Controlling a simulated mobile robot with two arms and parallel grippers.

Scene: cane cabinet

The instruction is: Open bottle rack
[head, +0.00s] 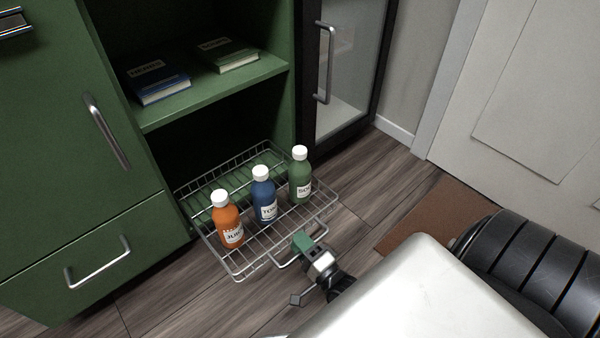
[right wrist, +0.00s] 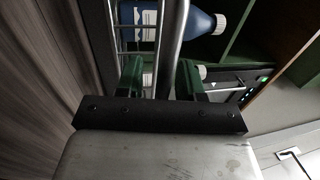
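The bottle rack (head: 237,272) is a silver wire basket, extended well out of the lower opening of the green cabinet. It holds an orange bottle (head: 228,226), a blue bottle (head: 264,199) and a green bottle (head: 300,180), all upright with white caps. My right gripper (head: 302,243) is at the rack's front handle (head: 284,264). In the right wrist view, its green fingers (right wrist: 160,78) are apart on either side of a metal bar (right wrist: 172,45), with a gap at the left finger. The blue bottle (right wrist: 190,18) shows beyond. My left gripper is not seen.
A shelf (head: 215,90) with two books is above the rack. A green door and drawer (head: 95,262) are at left. A glass-fronted cabinet door (head: 345,65) is at right. A brown mat (head: 425,215) lies before a white door. Wooden floor is clear in front of the drawer.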

